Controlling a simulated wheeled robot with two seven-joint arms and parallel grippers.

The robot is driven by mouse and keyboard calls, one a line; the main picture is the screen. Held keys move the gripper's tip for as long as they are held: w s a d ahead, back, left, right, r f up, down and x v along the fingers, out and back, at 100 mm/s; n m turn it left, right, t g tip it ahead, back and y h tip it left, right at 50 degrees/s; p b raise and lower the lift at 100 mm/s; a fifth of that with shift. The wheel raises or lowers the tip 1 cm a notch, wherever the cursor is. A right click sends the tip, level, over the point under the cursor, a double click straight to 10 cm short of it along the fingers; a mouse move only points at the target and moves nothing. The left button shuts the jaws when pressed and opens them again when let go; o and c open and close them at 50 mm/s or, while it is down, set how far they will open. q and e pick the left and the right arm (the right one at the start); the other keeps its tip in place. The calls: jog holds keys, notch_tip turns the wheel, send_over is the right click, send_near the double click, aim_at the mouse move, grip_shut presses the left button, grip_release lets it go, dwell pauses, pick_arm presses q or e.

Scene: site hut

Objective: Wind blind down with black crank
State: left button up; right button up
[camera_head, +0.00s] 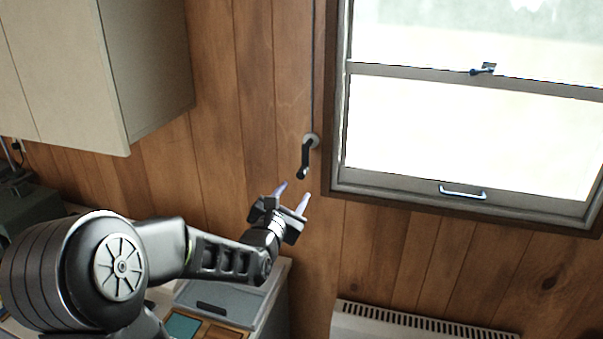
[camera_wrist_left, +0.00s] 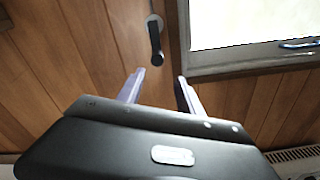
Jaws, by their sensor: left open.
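The black crank (camera_head: 306,158) is mounted on the wood-panelled wall, left of the window, with its arm hanging down from a round pale base. A thin dark cord or rod runs up the wall above it. My left gripper (camera_head: 293,194) is open and empty, just below the crank and apart from it. In the left wrist view the crank (camera_wrist_left: 155,40) is ahead of the two fingertips (camera_wrist_left: 159,75), a little left of the middle of the gap. No blind shows over the visible part of the window. My right gripper is not in view.
A beige cabinet (camera_head: 150,60) hangs at upper left. A white heater (camera_head: 400,322) is low on the wall. A grey box (camera_head: 225,300) stands below my arm.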

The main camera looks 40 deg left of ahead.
aim_at(299, 179)
pick_arm(q)
jog(key=shift+a+r+n, duration=0.15)
jog(key=shift+r+n, duration=0.65)
jog(key=shift+n, duration=0.2)
jog(key=p+x, duration=0.2)
jog(key=x, duration=0.5)
jog(key=shift+r, duration=0.15)
jog(key=shift+w+a, duration=0.15)
jog(key=shift+w, duration=0.25)
grip_shut()
